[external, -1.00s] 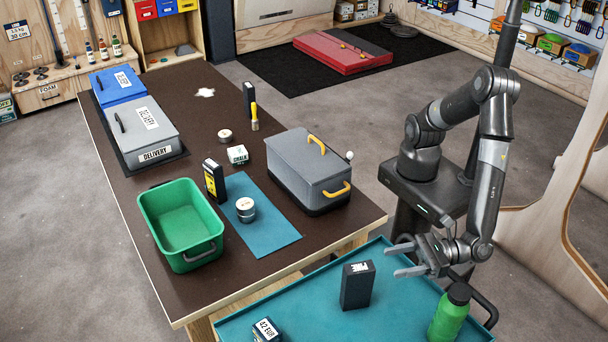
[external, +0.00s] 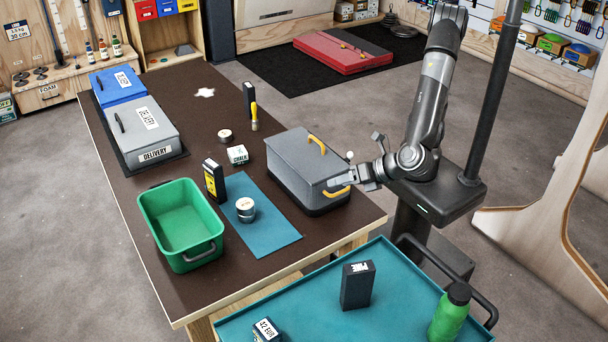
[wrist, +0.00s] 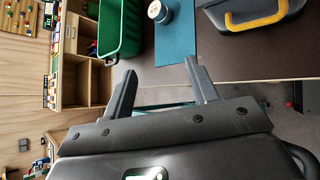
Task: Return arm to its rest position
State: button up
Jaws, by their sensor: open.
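My gripper (external: 352,179) is at the right end of the grey lidded box, near its yellow handle, in the external view. I cannot tell from that view whether it touches the box. In the wrist view my gripper (wrist: 160,88) has its two fingers spread wide with nothing between them. My arm reaches up from its base and folds down to the gripper. The grey box (external: 308,172) has yellow handles and stands on the dark table; part of it shows at the top right of the wrist view (wrist: 262,14).
A teal tray table (external: 400,275) in front holds a black box (external: 357,286) and a green bottle (external: 450,312). The dark table (external: 190,100) also holds a green bin (external: 181,222), a teal mat (external: 262,222), a tin (external: 246,209) and delivery boxes (external: 145,130). Open floor lies behind my base.

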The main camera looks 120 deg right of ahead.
jog(key=s+d+r+m+g+y, duration=0.3)
jog(key=s+d+m+y, duration=0.1)
jog(key=s+d+m, duration=0.5)
jog(key=s+d+r+m+t+y, duration=0.1)
jog(key=s+r+m+y, duration=0.1)
jog(key=s+m, duration=0.2)
jog(key=s+d+r+m+t+y, duration=0.1)
jog(key=s+m+y, duration=0.2)
jog(key=s, duration=0.4)
jog(key=shift+s+d+r+m, duration=0.35)
jog(key=shift+r+m, duration=0.05)
jog(key=shift+m, duration=0.5)
